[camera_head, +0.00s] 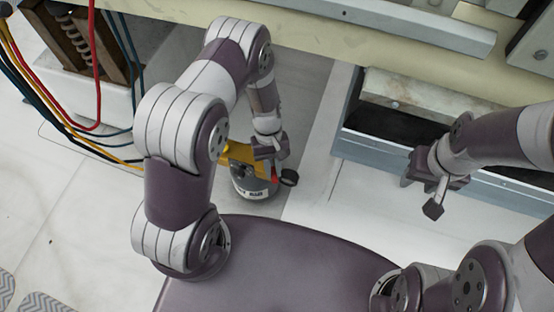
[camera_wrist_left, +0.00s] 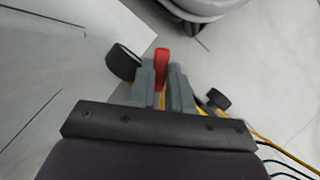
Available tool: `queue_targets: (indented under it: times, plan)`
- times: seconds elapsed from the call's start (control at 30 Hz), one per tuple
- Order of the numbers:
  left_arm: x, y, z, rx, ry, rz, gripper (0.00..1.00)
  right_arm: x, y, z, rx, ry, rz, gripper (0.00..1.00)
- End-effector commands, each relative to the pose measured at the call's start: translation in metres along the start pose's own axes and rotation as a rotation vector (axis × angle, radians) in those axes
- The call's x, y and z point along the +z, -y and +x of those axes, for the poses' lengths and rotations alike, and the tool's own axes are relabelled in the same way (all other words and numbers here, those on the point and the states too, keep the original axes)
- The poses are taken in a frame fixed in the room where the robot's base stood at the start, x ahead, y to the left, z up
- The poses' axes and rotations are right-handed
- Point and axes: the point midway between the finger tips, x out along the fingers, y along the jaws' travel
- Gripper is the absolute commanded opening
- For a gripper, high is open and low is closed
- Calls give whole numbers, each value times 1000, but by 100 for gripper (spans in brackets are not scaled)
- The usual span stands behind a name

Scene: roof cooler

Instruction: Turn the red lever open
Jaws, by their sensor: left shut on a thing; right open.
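The red lever (camera_wrist_left: 162,64) stands between the two grey fingers of my left gripper (camera_wrist_left: 163,85) in the left wrist view, and the gripper is shut on it. In the head view only a small bit of the red lever (camera_head: 274,180) shows beside my left gripper (camera_head: 270,160). The lever sits by a yellow part (camera_head: 240,152) on top of a grey round body (camera_head: 252,186) with a white label. A dark round knob (camera_head: 289,177) is beside the lever. My right gripper (camera_head: 425,195) is open and empty, at the right, away from the lever.
Red, yellow, blue and black hoses (camera_head: 98,70) hang at the left near a spring and wooden block (camera_head: 80,40). A metal-edged open box (camera_head: 400,130) stands behind my right gripper. A pale beam (camera_head: 320,45) crosses the back. The light floor (camera_head: 70,190) at left is mostly clear.

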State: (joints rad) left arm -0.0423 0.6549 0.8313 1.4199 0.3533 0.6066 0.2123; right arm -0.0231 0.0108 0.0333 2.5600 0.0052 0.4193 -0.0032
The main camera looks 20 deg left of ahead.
Motion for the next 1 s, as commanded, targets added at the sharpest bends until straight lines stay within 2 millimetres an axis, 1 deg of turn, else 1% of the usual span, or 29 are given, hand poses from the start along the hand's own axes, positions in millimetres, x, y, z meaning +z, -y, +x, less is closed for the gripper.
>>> queue_targets:
  times: [0.03, 0.1, 0.3, 0.5, 0.73, 1.0]
  plan:
    - [2, 2, -4, -17, 2, 38, 0, -1, 0, -9, 0, 0, 0, 43]
    - [2, 5, -4, -41, 2, 96, 0, -2, 0, -14, 0, 0, 0, 43]
    - [0, 12, -3, -102, 0, 245, 0, -3, 0, -26, 0, 0, 0, 43]
    - [-2, 17, -3, -148, 0, 356, 0, -4, 0, -33, 0, 0, 0, 43]
    - [-4, 20, -3, -178, 0, 430, 0, -4, 0, -38, 0, 0, 0, 43]
    - [-5, 22, -2, -190, 0, 459, 0, -5, 0, -39, 0, 0, 0, 43]
